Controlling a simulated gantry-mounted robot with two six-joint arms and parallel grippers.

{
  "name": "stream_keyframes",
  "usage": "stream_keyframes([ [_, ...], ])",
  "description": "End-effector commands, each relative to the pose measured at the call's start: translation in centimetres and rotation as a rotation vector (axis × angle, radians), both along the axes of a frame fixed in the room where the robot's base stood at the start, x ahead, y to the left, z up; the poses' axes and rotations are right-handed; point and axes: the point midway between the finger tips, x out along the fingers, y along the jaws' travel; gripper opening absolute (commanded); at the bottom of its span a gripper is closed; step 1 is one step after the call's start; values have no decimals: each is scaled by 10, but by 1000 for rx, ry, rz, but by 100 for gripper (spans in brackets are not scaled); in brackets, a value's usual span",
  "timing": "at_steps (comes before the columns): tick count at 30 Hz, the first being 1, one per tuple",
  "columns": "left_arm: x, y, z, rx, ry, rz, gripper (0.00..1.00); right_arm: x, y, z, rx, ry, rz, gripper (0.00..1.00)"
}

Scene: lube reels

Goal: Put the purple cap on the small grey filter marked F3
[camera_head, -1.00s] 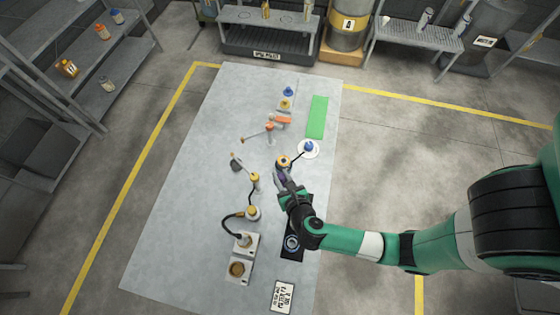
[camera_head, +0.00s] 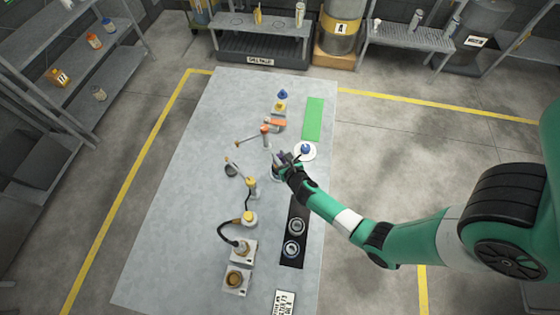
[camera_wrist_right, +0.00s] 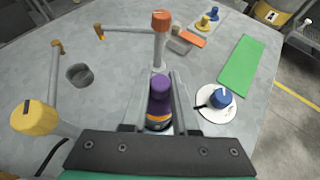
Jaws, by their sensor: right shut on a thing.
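The purple cap (camera_wrist_right: 160,88) is between the two fingers of my right gripper (camera_wrist_right: 159,110) in the right wrist view, and the gripper is shut on it. In the head view my right gripper (camera_head: 280,158) is over the middle of the table, and the cap is mostly hidden by it. An item with a yellow-orange band (camera_wrist_right: 158,124) shows just under the cap; I cannot tell whether they touch. I cannot read an F3 mark anywhere, so I cannot tell which thing is the small grey filter. My left gripper is not in view.
A black mat (camera_head: 302,210) holds two round grey items. A white disc (camera_head: 312,156) with a blue-topped thing stands close to my right gripper. A green mat (camera_head: 313,119) lies behind. Orange-topped and yellow-topped posts (camera_head: 251,184) stand left. The table's left side is clear.

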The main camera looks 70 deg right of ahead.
Motion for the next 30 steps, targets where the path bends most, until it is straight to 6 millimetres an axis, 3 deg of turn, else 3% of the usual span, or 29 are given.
stream_keyframes([
  [4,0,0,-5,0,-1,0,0,2,-5,-8,0,0,-1,0],
  [9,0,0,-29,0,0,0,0,1,-5,-39,-1,2,1,0],
  [20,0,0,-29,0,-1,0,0,2,-5,-40,0,0,0,0],
  [21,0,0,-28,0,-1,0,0,2,-5,-38,0,0,0,33],
  [24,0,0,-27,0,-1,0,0,2,-5,-38,0,0,0,51],
  [26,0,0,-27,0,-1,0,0,2,-5,-38,0,0,0,57],
  [30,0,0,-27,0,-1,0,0,1,-5,-38,0,0,0,57],
])
